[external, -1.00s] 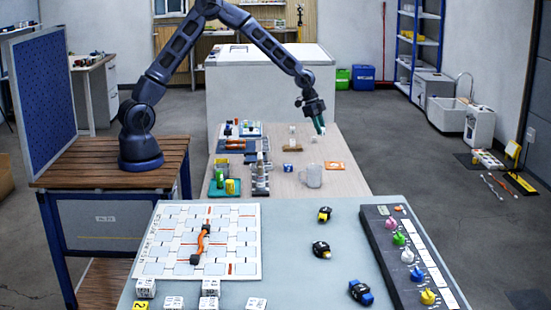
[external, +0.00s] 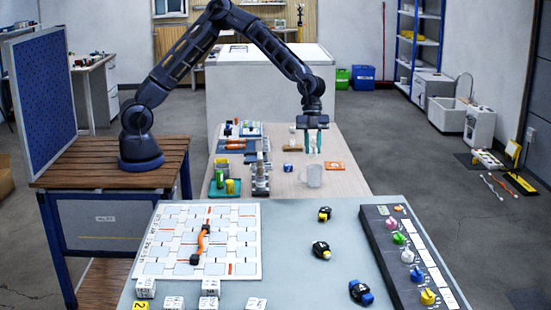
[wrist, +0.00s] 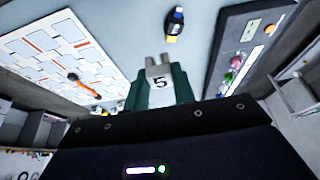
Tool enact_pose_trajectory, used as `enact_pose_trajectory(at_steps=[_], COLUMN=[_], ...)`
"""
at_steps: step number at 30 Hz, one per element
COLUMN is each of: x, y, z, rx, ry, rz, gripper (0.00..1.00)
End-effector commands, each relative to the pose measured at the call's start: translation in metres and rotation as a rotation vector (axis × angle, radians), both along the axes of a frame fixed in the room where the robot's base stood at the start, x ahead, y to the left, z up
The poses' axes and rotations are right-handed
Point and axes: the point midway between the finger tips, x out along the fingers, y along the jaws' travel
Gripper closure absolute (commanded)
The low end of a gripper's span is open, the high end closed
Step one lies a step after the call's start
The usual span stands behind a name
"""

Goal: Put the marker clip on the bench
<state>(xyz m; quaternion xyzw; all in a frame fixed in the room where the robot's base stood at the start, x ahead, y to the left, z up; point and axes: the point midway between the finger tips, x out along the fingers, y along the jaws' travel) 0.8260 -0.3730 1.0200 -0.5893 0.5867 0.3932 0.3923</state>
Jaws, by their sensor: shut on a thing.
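My gripper (external: 313,150) hangs above the pale wooden table with its teal fingers pointing down. In the wrist view my gripper (wrist: 160,92) is shut on a small grey clip (wrist: 159,67) marked "5", with two prongs at its far end; I take this as the marker clip. The clip is too small to make out in the external view. The pale wooden table (external: 342,183) is below, and a grey-blue table (external: 285,240) stands in front of it. I cannot tell which of these is the bench.
A clear mug (external: 311,176), a blue-and-white cup (external: 288,168) and an orange card (external: 334,166) are near below my gripper. A white gridded board (external: 165,262) and a dark panel with coloured knobs (external: 384,222) flank a mostly clear area of the grey-blue table.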

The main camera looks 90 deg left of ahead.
Motion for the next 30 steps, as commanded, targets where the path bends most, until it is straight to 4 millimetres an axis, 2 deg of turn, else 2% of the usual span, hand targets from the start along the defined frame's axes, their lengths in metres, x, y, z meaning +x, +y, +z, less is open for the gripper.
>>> enact_pose_trajectory(at_steps=[5,15,21,24,30], x=[-0.001,-0.001,-0.001,0.0,-0.001], y=[-0.001,-0.002,-0.001,-0.001,-0.001], z=[-0.028,-0.102,-0.139,-0.15,-0.16], rx=[0.001,0.0,0.0,0.0,0.001], ry=[0.004,0.003,0.003,0.002,0.002], rz=[-0.006,-0.005,-0.004,-0.003,-0.004], gripper=[0.96,0.96,0.96,0.96,0.96])
